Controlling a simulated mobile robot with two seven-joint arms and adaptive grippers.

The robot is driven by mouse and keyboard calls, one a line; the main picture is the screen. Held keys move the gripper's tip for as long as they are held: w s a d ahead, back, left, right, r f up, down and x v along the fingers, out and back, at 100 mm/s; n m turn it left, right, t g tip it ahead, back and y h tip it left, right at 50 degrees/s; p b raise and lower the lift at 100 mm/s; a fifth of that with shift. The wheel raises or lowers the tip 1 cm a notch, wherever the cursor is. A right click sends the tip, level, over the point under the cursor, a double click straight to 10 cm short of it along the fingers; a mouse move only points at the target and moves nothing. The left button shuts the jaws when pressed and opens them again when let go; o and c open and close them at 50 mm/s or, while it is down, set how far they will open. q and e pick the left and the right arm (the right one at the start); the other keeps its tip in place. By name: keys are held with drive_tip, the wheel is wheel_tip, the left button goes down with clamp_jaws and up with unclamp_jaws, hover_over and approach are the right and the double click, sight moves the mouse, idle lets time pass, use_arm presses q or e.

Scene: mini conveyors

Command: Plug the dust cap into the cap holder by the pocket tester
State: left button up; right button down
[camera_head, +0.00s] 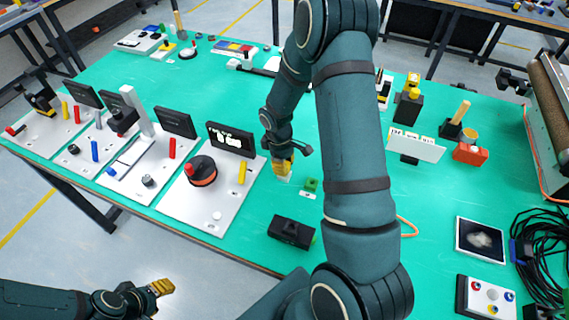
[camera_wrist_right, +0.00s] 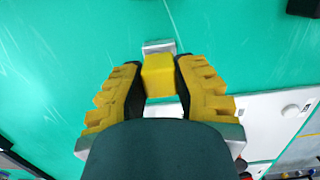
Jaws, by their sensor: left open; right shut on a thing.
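My right gripper (camera_head: 283,165) is low over the green table, right of the white panel with the reel. In the right wrist view it (camera_wrist_right: 159,88) is shut on a yellow block (camera_wrist_right: 158,75), which looks like the dust cap. A small pale grey plate (camera_wrist_right: 158,47) shows past the block, perhaps the cap holder; I cannot tell whether the block touches it. A black box (camera_head: 291,232), possibly the pocket tester, lies nearer the front edge. My left gripper (camera_head: 161,287) is open and empty at the lower left, short of the table.
A small green block on a white base (camera_head: 310,186) stands just right of the right gripper. The white panel (camera_head: 200,215) with a reel and yellow bar lies left. A white sign (camera_head: 414,146) and orange box (camera_head: 470,153) stand right. My right arm hides the table's middle.

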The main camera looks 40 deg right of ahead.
drive_tip(key=shift+f+b, duration=0.35)
drive_tip(key=shift+f, duration=0.2)
drive_tip(key=c, duration=0.7)
unclamp_jaws()
drive_tip(key=shift+c, duration=0.2)
wheel_tip(320, 180, up, 12)
drive_tip(key=w, duration=0.1)
drive_tip(key=shift+a, duration=0.35)
drive_tip(key=shift+w, duration=0.1)
